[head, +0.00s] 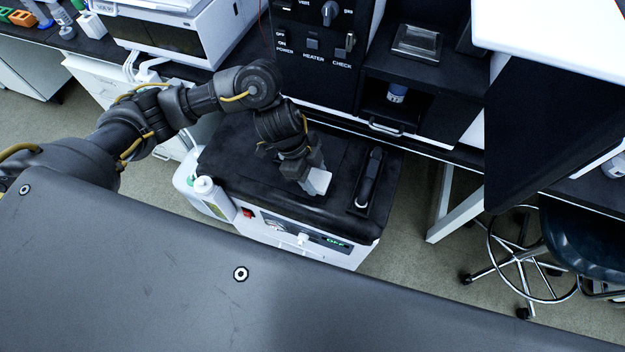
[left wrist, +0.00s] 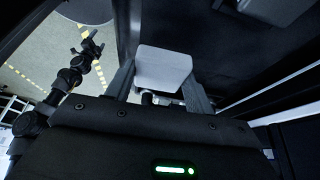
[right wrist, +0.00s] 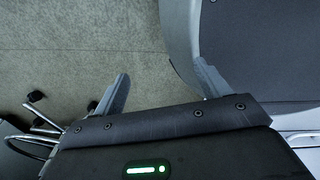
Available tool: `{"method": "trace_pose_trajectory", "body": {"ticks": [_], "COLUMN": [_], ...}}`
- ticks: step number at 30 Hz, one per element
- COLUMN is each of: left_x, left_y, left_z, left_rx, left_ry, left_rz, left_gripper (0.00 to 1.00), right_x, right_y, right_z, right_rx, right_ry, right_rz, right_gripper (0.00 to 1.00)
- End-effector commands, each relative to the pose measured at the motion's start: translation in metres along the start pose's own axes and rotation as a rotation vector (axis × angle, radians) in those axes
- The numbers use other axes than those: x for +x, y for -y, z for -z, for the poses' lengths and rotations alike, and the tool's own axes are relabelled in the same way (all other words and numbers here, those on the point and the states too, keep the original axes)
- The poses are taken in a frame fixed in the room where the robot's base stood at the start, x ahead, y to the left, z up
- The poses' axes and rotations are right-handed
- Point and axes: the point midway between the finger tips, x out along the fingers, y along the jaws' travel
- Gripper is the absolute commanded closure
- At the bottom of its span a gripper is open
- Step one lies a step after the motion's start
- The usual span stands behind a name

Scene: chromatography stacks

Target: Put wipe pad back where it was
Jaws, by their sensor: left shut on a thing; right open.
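The wipe pad (head: 318,182) is a small pale grey-white block. My left gripper (head: 308,180) is shut on it, over the black top of the white wheeled unit (head: 240,165). In the left wrist view the pad (left wrist: 163,68) sits between the two fingers of the left gripper (left wrist: 160,88). I cannot tell whether the pad touches the black top. My right gripper (right wrist: 160,85) is open and empty in the right wrist view, with floor between its fingers.
A black tray holding a dark handled tool (head: 369,180) lies right of the pad. A white bottle (head: 204,187) stands at the unit's left corner. Black instruments (head: 318,45) stand behind. A stool (head: 580,245) is at the right.

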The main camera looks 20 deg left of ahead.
Motion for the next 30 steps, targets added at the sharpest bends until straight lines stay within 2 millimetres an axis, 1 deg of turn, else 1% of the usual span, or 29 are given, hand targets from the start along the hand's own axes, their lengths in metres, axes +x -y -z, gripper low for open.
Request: {"method": "trace_pose_trajectory", "body": {"ticks": [5,6,9,12,25,26,30], "left_x": [0.004,0.007,0.022,0.031,0.036,0.035,0.035], "left_y": [0.003,0.005,0.004,0.005,0.004,0.004,0.004], "left_z": [-0.004,-0.009,-0.014,-0.017,-0.019,-0.019,-0.019], "left_rx": [-0.002,-0.004,-0.003,-0.001,0.001,0.001,0.001], "left_ry": [0.001,0.001,0.000,-0.001,0.000,-0.001,-0.001], "left_rz": [0.000,0.000,-0.003,0.000,0.000,0.001,0.001], "left_gripper": [0.72,0.72,0.72,0.72,0.72,0.43,0.25], "right_x": [0.002,0.004,0.006,0.007,0.008,0.007,0.007], "right_y": [-0.005,-0.006,-0.012,-0.017,-0.012,-0.012,-0.012], "right_z": [-0.001,-0.001,-0.002,-0.002,0.000,0.000,0.000], "right_rx": [-0.002,-0.003,-0.005,-0.007,-0.005,-0.005,-0.005], "right_ry": [0.000,0.001,0.002,0.001,-0.002,-0.002,-0.002], "right_rz": [-0.006,-0.008,-0.015,-0.021,-0.015,-0.015,-0.014], "right_gripper": [0.25,0.25,0.25,0.25,0.25,0.25,0.25]}}
